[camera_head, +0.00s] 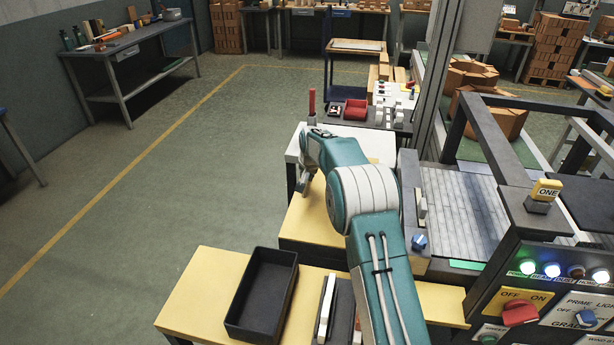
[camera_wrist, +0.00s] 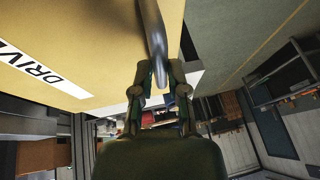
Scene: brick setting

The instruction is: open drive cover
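The drive cover (camera_wrist: 90,35) is a yellow panel with a white "DRIVE" label (camera_wrist: 40,75), filling the upper left of the wrist view. A curved grey metal handle (camera_wrist: 155,30) rises from it. My gripper (camera_wrist: 161,72) has one finger on each side of the handle, with its lower end between them. Whether the fingers press on it is unclear. In the head view, my gripper (camera_head: 305,185) points down beside a yellow surface (camera_head: 308,218), and my arm hides part of it. The handle and label cannot be made out there.
A black tray (camera_head: 240,325) sits on the near yellow bench. A control panel with lights and switches (camera_head: 520,312) stands at right, beside a roller conveyor (camera_head: 465,215). A red upright post (camera_head: 312,102) stands behind my gripper. Open floor (camera_head: 150,220) lies to the left.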

